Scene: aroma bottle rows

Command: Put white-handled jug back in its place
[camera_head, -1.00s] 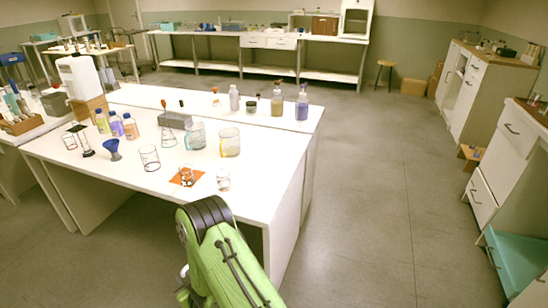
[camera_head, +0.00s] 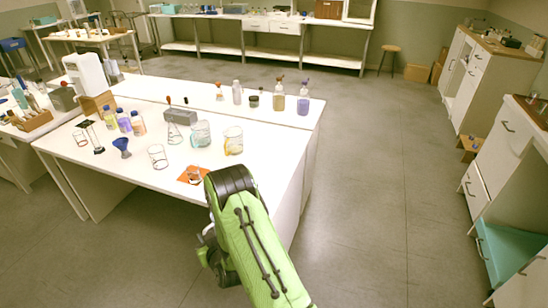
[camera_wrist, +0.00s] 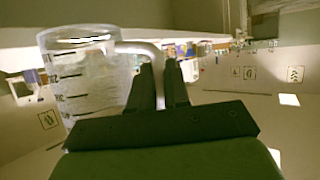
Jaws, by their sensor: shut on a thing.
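In the wrist view, my gripper (camera_wrist: 162,82) is shut on the pale handle of a clear jug (camera_wrist: 88,78) with dark measuring marks. The jug hangs to the left of the fingers, clear of any visible surface close below. In the head view my arm hides the gripper and the held jug. Two glass vessels, one bluish (camera_head: 200,133) and one with a yellowish tint (camera_head: 233,141), stand on the white bench (camera_head: 150,183); I cannot tell which place belongs to the jug.
Floor to the right (camera_head: 370,190) is clear.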

